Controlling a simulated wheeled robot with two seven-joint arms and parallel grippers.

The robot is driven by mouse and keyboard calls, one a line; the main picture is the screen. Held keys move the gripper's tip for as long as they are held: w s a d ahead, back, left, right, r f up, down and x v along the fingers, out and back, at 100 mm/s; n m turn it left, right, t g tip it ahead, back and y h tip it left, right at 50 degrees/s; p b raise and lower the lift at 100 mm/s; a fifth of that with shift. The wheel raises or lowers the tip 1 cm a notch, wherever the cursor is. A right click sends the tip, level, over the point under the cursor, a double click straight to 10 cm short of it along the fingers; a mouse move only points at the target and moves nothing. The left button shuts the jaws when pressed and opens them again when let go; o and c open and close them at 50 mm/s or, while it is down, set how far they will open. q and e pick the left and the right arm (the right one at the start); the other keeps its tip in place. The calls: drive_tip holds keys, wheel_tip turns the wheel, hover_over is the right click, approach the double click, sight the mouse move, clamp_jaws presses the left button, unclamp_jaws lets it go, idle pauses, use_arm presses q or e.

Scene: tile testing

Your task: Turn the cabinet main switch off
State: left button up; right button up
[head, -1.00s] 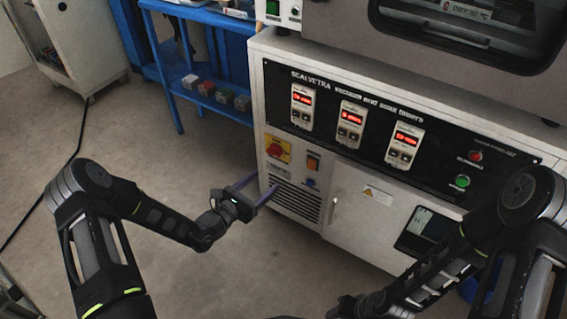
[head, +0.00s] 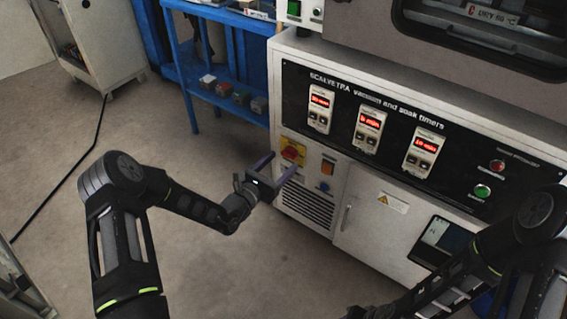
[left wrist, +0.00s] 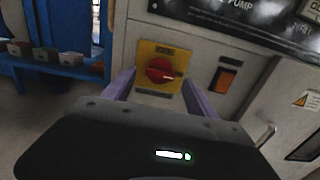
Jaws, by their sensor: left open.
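The main switch is a red rotary knob (left wrist: 160,70) on a yellow plate (left wrist: 157,51) on the cabinet front, left of an orange rocker switch (left wrist: 223,79). In the head view the red knob (head: 291,153) sits at the left edge of the white cabinet (head: 362,215), below the black timer panel. My left gripper (head: 278,167) is open, its fingers pointing at the switch. In the left wrist view the fingers stand either side of the knob in the picture; I cannot tell whether they touch it. My right arm is at the right, its gripper not clearly visible.
A door with a handle (head: 345,217) is to the right. A blue shelf (head: 228,103) with several small boxes stands left of the cabinet. Floor is clear in front.

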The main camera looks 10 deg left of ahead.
use_arm(q)
drive_tip(key=shift+x, duration=1)
drive_tip(key=shift+c, duration=0.4)
drive_tip(key=c, duration=1.3)
